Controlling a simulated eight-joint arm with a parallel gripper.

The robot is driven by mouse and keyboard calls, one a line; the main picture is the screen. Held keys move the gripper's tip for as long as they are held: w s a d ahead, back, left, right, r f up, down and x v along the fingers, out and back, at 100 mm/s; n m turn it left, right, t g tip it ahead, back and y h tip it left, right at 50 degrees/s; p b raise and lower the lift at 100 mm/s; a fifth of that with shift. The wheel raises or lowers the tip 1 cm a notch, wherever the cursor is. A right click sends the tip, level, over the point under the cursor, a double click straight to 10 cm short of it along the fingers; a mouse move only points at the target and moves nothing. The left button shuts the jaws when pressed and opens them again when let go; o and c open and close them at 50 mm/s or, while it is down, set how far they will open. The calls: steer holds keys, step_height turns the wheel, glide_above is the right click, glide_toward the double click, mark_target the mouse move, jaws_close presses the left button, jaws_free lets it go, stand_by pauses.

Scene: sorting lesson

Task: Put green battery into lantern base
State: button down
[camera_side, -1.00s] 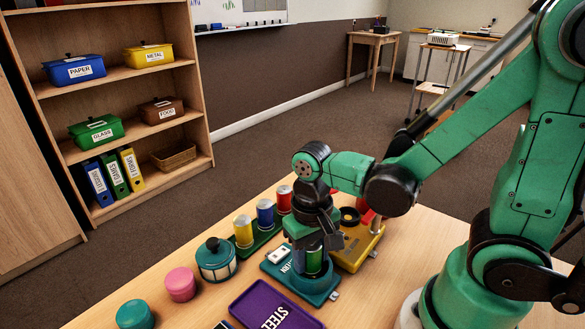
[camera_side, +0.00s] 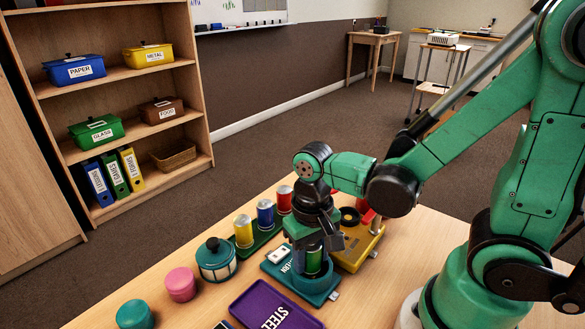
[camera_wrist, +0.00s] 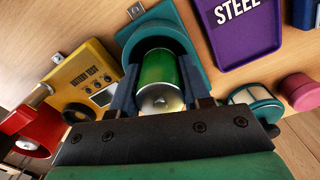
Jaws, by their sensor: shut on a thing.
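The green battery (camera_wrist: 158,72) is upright between my gripper's fingers (camera_wrist: 160,98), which are shut on it. In the side view the green battery (camera_side: 313,262) shows between the fingers of my gripper (camera_side: 316,250), low over the lantern base (camera_side: 316,291). The teal lantern base (camera_wrist: 183,32) has a round socket, and the battery's lower end is within its ring in the wrist view. Whether the battery touches the bottom of the socket is hidden.
The yellow tester (camera_wrist: 88,78) stands beside the base, with a red thing (camera_wrist: 38,124) near it. A purple STEEL tray (camera_side: 275,310), a teal lantern top (camera_side: 216,260) and a pink pot (camera_side: 181,284) are nearby. Yellow (camera_side: 243,231), blue (camera_side: 265,213) and red (camera_side: 284,199) batteries stand in a green rack.

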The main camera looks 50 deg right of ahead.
steer(key=shift+s+f, duration=0.15)
steer(key=shift+f, duration=0.1)
steer(key=shift+d+r, duration=0.1)
steer(key=shift+r, duration=0.55)
steer(key=shift+s, duration=0.1)
stand_by(0.3)
steer(key=shift+w+f, duration=0.2)
steer(key=shift+f, duration=0.45)
stand_by(0.7)
steer(key=shift+r, duration=0.25)
steer(key=shift+r, duration=0.45)
steer(key=shift+f, duration=0.7)
stand_by(0.9)
